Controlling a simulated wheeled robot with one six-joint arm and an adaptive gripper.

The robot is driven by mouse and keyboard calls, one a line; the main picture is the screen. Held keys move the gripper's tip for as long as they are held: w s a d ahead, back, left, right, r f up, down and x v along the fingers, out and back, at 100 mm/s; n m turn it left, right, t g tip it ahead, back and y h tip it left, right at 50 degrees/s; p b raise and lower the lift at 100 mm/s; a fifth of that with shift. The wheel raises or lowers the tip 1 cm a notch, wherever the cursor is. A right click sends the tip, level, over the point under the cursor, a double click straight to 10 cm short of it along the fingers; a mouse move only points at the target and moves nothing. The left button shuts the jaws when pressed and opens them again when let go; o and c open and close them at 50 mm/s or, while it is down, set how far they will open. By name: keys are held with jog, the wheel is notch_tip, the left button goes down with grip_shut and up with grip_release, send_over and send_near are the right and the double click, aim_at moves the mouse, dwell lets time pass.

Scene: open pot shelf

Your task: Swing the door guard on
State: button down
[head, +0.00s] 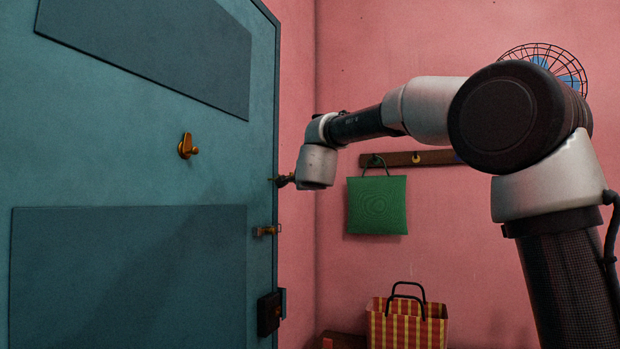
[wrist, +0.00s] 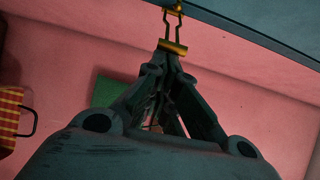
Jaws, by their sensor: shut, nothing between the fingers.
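The door guard (wrist: 172,28) is a narrow brass loop with a wider brass end piece, seen at the top of the wrist view by the door's edge. My gripper (wrist: 168,60) is shut and empty, its fingertips right at the wide brass end; I cannot tell if they touch it. In the head view my gripper (head: 281,181) is at the free edge of the teal door (head: 120,175), over the pink wall. The guard is too small or hidden there to make out clearly. The door looks closed or nearly so.
A brass knob (head: 187,146), a brass fitting (head: 265,231) and a dark lock box (head: 268,314) are on the door. A green bag (head: 377,206) hangs from a wooden hook rail (head: 430,157). A striped bag (head: 405,328) stands below. Open air lies right of the door.

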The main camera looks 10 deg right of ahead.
jog(key=a+m+h, duration=0.2)
jog(key=a+h, duration=0.1)
jog(key=a, duration=0.8)
jog(key=shift+s, duration=0.2)
jog(key=shift+d+r, duration=0.1)
dwell(1.1)
